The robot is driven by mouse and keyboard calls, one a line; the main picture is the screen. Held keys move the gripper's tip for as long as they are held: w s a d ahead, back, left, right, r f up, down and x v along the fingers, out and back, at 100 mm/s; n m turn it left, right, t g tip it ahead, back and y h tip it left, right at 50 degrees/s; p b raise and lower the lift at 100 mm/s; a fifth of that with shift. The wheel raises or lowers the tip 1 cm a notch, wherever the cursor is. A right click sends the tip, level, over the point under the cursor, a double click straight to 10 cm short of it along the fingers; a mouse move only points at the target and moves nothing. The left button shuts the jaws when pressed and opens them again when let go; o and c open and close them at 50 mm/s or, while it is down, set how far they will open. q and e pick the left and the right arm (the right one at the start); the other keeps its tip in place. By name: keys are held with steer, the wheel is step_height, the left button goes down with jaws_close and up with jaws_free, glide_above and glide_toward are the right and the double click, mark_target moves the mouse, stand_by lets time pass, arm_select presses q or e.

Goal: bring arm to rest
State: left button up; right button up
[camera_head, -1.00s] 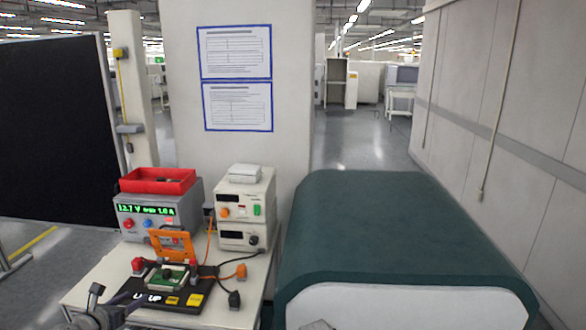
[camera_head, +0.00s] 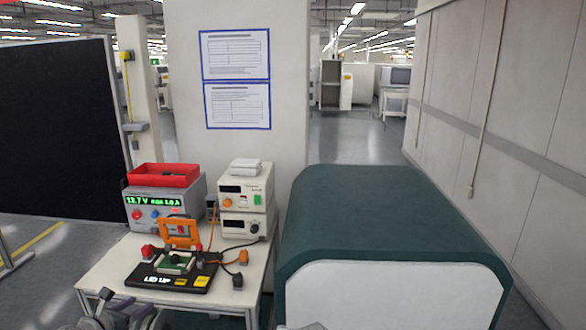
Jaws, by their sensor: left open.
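My left gripper (camera_head: 122,315) is at the bottom left edge, partly cut off by the frame. It is open, with nothing seen between its fingers. It is in front of the small white table, apart from the black test fixture (camera_head: 140,278) with its green board (camera_head: 176,262) and raised orange frame (camera_head: 180,233). My right gripper is not in view; only a small grey part shows at the bottom centre.
The white table (camera_head: 100,275) carries a grey power supply (camera_head: 196,193) with a red tray (camera_head: 163,175) on top, and stacked white instruments (camera_head: 243,228). A large green-topped machine (camera_head: 370,215) stands close on the right. Open floor shows behind it.

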arm_select(q)
steer(key=s+d+f+m+g+h, duration=0.1)
steer(key=d+f+m+g, duration=0.2)
steer(key=d+m, duration=0.4)
steer(key=s+d+f+m+g+h+p, duration=0.1)
steer(key=s+d+f+m+g, duration=0.1)
steer(key=d+m, duration=0.6)
steer(key=s+d+f+m+g+h, duration=0.1)
steer(key=d+f+m+g, duration=0.25)
steer(key=d, duration=0.65)
steer(key=s+d+f+m+g+y, duration=0.1)
steer(key=s+d+m+g+y, duration=0.1)
steer(key=s+d+m, duration=0.3)
steer(key=s+d+m+g+y+p, duration=0.1)
steer(key=s+d+m+y, duration=0.3)
steer(key=s+m, duration=0.4)
steer(key=d+m+g, duration=0.1)
steer(key=m, duration=0.4)
steer(key=shift+d+f+m+g, duration=0.2)
steer(key=shift+f+m+g, duration=0.15)
steer(key=shift+c, duration=0.3)
